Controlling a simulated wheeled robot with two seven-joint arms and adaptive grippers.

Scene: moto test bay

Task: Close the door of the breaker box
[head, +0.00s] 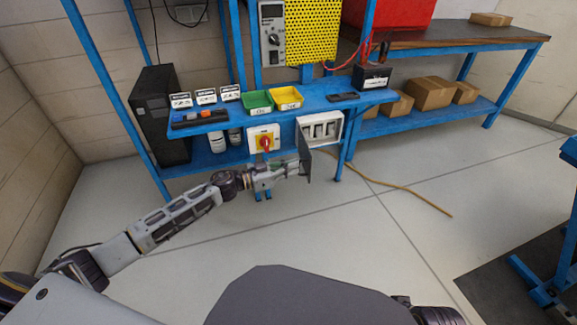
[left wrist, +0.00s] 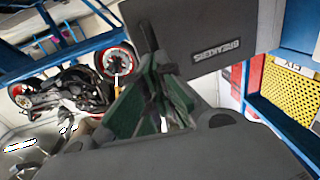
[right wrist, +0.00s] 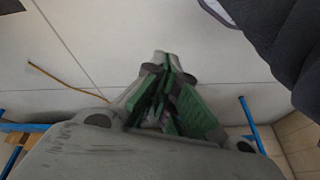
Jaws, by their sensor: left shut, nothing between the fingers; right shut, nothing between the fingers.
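The breaker box (head: 321,129) is a white box under the right part of the blue bench, with breakers showing inside. Its grey door (head: 306,160) stands open, swung out from the box's left side and seen nearly edge-on. In the left wrist view the door (left wrist: 200,40) shows its face lettered BREAKERS. My left gripper (head: 297,169) is shut and empty, its tips at or very near the door's left side; whether they touch is unclear. It also shows in the left wrist view (left wrist: 158,72). My right gripper (right wrist: 165,72) is shut and empty above the floor.
Green (head: 257,103) and yellow (head: 287,98) bins stand on the bench (head: 225,120). An orange cable (head: 410,190) lies on otherwise clear floor. A motorcycle (left wrist: 85,85) shows in the left wrist view.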

